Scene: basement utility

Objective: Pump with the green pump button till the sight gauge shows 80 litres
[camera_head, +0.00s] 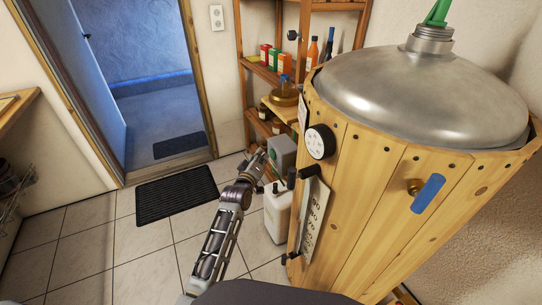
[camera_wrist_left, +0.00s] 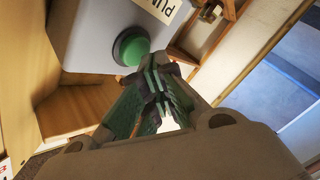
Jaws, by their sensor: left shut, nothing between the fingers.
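The grey pump box (camera_head: 282,150) stands beside the wooden-clad tank (camera_head: 375,170). In the left wrist view the box (camera_wrist_left: 92,35) carries a round green pump button (camera_wrist_left: 130,47) and a partly cut-off label. My left gripper (camera_head: 262,158) is in front of the box, shut and empty. In the left wrist view its fingertips (camera_wrist_left: 156,75) are close to the button's lower right edge; I cannot tell whether they touch it. The sight gauge (camera_head: 314,218), with a tall pale scale plate, is on the tank's side, seen at a steep slant; its level is unreadable. My right gripper is out of view.
A round dial (camera_head: 320,141) and a blue-handled tap (camera_head: 428,194) stick out from the tank. A white canister (camera_head: 277,212) stands on the floor below the box. A wooden shelf (camera_head: 262,72) with bottles and cartons is behind. The tiled floor at left is mostly clear, with a black mat (camera_head: 177,194).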

